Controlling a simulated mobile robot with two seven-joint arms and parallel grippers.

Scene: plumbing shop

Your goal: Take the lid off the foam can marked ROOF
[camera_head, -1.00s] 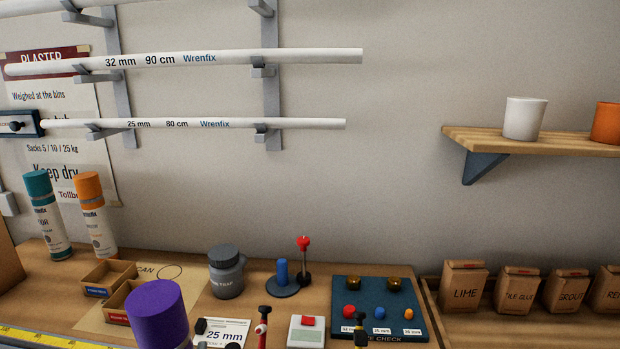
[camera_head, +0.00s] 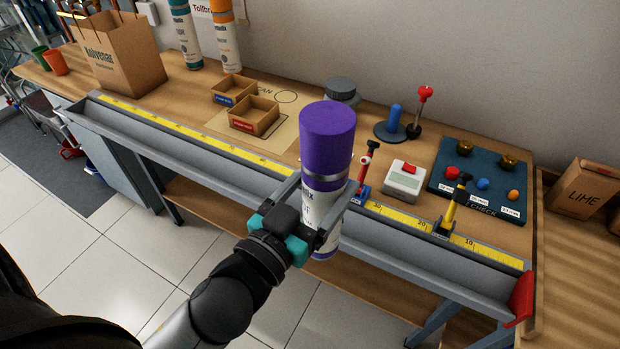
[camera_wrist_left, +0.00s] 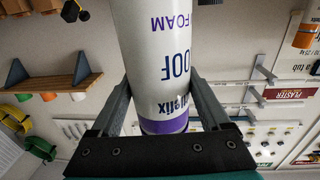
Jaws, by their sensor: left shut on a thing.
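The foam can (camera_head: 318,212) is white with a purple lid (camera_head: 327,140) on its top. It is nearly upright in the head view, in front of the bench's near edge. In the left wrist view the can (camera_wrist_left: 165,55) shows upside down, with "FOAM" and "OOF" readable and part of the purple lid (camera_wrist_left: 165,126) near the gripper's base. My left gripper (camera_head: 322,187) is shut on the can's body just below the lid, one finger on each side. The can's lower end is partly hidden by the gripper. My right gripper is not in view.
Two other cans, teal (camera_head: 185,35) and orange-topped (camera_head: 224,35), stand at the back. A grey trough (camera_head: 190,155) runs along the front.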

